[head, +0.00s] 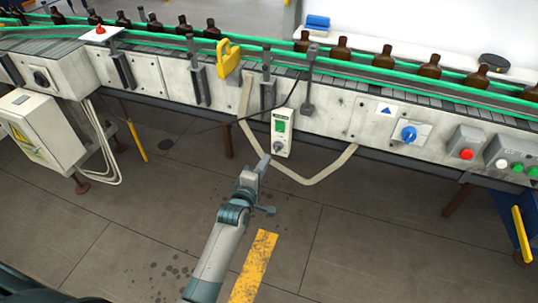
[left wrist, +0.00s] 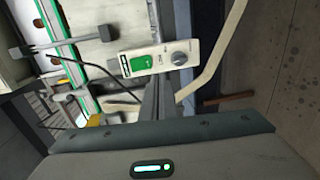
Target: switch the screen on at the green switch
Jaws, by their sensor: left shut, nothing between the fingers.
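The green switch (head: 281,126) is on the front of a white box (head: 276,147) hanging at the conveyor's side. In the left wrist view the green switch (left wrist: 141,62) shows beside a grey round knob (left wrist: 180,58) on the same box. A small dark rectangle (left wrist: 124,66) sits at the box's other end; I cannot tell whether it is a screen. My left gripper (head: 264,163) is shut and empty, just below and left of the box in the head view. Its fingers (left wrist: 158,97) point at the box in the wrist view, apparently short of it. My right gripper is not in view.
A conveyor with green rails (head: 350,70) carries amber bottles (head: 430,65). A pale strap or hose (head: 320,180) loops below the box, and a dark cable runs nearby. A blue knob (head: 408,133) and red button (head: 466,154) are at right. Floor in front is open.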

